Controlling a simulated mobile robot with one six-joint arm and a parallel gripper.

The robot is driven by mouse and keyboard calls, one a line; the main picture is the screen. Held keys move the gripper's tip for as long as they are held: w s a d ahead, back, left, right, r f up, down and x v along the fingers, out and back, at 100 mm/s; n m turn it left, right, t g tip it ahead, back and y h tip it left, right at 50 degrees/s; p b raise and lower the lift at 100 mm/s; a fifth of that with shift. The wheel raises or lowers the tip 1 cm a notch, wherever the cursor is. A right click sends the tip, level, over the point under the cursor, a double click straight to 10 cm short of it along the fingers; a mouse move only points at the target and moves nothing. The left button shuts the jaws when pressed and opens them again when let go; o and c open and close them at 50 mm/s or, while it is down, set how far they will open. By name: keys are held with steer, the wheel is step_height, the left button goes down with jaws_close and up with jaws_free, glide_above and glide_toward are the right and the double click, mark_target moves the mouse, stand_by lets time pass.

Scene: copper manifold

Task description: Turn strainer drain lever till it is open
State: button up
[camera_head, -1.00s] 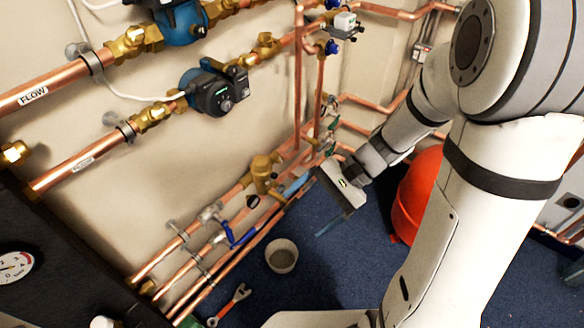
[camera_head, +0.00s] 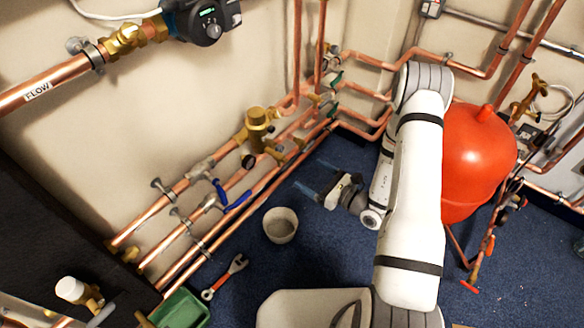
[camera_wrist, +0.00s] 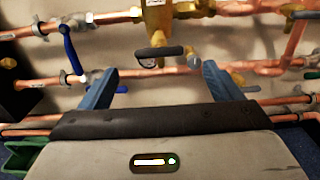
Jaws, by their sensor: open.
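A brass valve body (camera_head: 257,128) sits on the low pipes along the wall. It also shows at the top middle of the wrist view (camera_wrist: 156,18). A dark lever-like handle (camera_wrist: 160,51) crosses just below it, with a small round dial face behind. I cannot tell for sure that this handle is the strainer drain lever. A blue lever (camera_wrist: 70,50) hangs at the left of the wrist view; blue levers also show in the head view (camera_head: 236,203). My gripper (camera_head: 311,178) is open and empty, apart from the pipes. Its blue fingers (camera_wrist: 161,76) point toward the brass body.
A grey bucket (camera_head: 280,225) and an orange wrench (camera_head: 226,275) are on the blue carpet, with a green container (camera_head: 182,310) by the pipes. A red tank (camera_head: 477,160) stands right of my arm. Copper pipes (camera_head: 190,262) line the wall.

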mark_target(292, 164)
steer(key=b+x, duration=0.1)
steer(key=x, duration=0.6)
steer(key=shift+w+a, duration=0.1)
steer(key=shift+a, duration=0.1)
